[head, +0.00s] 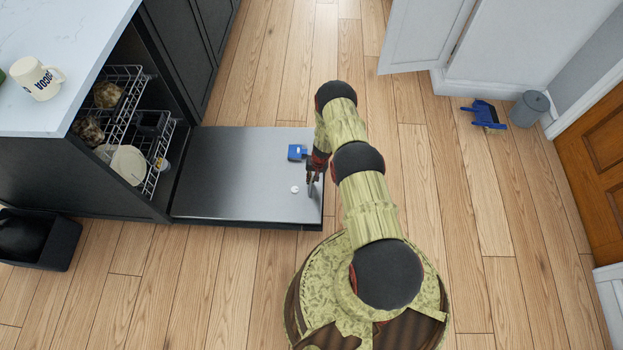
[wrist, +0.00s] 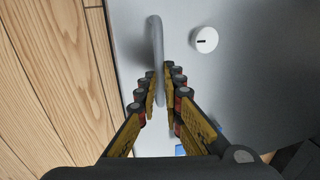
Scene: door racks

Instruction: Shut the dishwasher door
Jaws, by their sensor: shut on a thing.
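The dishwasher door (head: 240,170) lies folded down flat and open, just above the wood floor, its steel inner face up. In the wrist view the door's grey panel (wrist: 240,70) carries a grey bar handle (wrist: 156,50) near its edge and a round white knob (wrist: 204,40). The knob also shows in the head view (head: 295,189). My gripper (head: 314,175) is at the door's outer right edge. In the wrist view its fingers (wrist: 161,105) stand on both sides of the handle and are shut on it. The handle's lower end is hidden between the fingers.
A blue item (head: 297,152) is on the door. A mug (head: 38,78) stands on the counter. A dark bin (head: 40,238) is at lower left.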

